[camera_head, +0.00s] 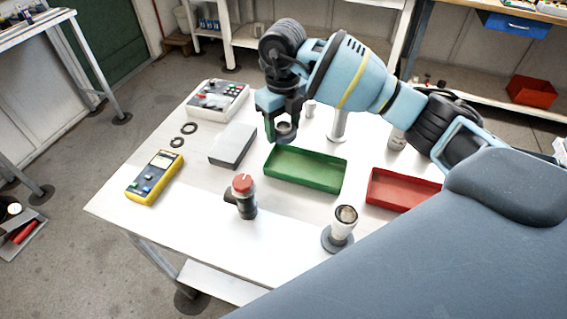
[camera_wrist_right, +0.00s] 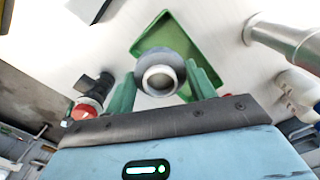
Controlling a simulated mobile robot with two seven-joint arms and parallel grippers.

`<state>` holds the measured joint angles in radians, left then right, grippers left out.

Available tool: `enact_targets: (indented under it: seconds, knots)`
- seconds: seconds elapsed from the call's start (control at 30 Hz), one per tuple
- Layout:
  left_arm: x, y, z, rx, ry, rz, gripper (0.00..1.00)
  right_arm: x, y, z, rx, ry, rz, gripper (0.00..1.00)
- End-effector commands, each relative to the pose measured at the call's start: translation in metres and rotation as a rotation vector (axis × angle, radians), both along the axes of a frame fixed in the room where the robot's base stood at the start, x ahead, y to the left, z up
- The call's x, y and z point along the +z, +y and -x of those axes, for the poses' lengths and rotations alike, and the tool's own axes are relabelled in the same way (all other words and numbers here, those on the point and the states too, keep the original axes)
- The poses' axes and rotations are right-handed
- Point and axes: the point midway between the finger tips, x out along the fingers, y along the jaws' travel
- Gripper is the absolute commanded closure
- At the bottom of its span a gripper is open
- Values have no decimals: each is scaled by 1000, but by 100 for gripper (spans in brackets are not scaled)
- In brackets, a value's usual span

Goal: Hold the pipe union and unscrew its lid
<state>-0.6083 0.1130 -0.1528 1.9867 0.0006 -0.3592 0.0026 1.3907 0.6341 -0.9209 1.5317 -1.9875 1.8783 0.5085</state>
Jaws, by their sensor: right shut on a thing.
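My right gripper (camera_head: 279,122) is shut on a round grey part (camera_head: 286,131), held above the table behind the green tray. In the right wrist view the grey part (camera_wrist_right: 161,72) sits between the green fingers and shows a pale round centre. I cannot tell whether it is the pipe union or its lid. A dark pipe fitting (camera_head: 246,208) with a side stub and a red cap (camera_head: 242,183) stands upright on the table. A pale cup-like piece (camera_head: 345,217) stands on a round grey base (camera_head: 338,239). My left gripper is not in view.
The white table (camera_head: 180,228) holds a green tray (camera_head: 305,169), a red tray (camera_head: 400,190), a yellow meter (camera_head: 154,178), a grey box (camera_head: 233,145), a control box (camera_head: 217,99) and two black rings (camera_head: 189,128). A metal post (camera_head: 338,124) stands behind the green tray. The near left table is clear.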

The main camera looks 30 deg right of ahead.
Motion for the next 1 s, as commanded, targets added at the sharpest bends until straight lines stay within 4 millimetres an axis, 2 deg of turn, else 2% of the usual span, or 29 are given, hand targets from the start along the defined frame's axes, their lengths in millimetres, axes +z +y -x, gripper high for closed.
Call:
enact_targets:
  seconds: [0.1,0.33,0.7,1.0]
  knots:
    - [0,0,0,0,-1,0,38,-2,-2,-1,-72,0,-1,72]
    - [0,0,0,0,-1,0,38,-5,-2,-1,-92,0,0,72]
    - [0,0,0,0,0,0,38,-60,-2,-1,-89,0,0,72]
    - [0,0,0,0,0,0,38,-69,-2,-1,-89,0,0,72]
